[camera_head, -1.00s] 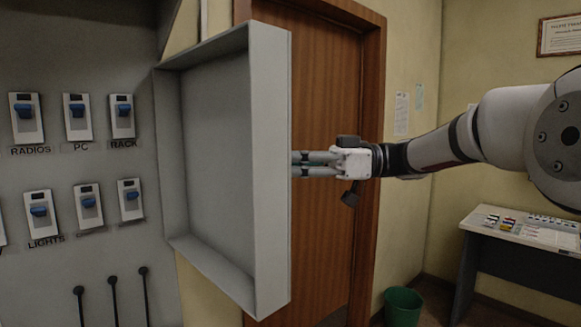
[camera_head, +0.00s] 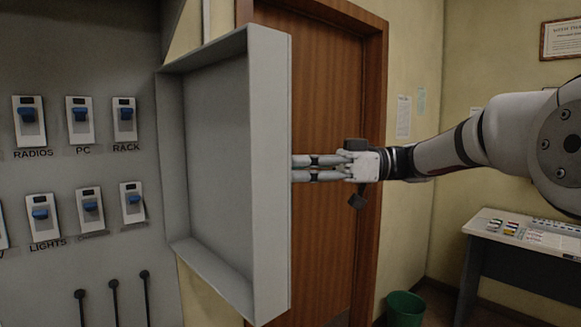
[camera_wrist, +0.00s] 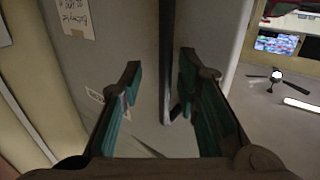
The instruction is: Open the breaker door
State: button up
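The breaker door (camera_head: 268,180) is a grey, shallow, box-like panel. It stands swung out from the cabinet, its hollow inside facing the switches. My gripper (camera_head: 294,169) is on the outer side of the door, at its right edge in the head view; the door may hide the very tips. In the wrist view my gripper (camera_wrist: 160,85) has its two teal-padded fingers apart. A dark upright bar (camera_wrist: 167,60), seemingly the door's handle, shows between them. I see a gap on both sides of it, and cannot tell whether either finger touches it.
The breaker panel (camera_head: 60,170) at left carries several blue-levered switches, some labelled RADIOS, PC, RACK and LIGHTS. A brown wooden door (camera_head: 330,235) stands behind. A green bin (camera_head: 404,307) and a desk (camera_head: 530,240) are at right. Floor shows between bin and desk.

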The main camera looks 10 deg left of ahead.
jog(key=v, duration=1.1)
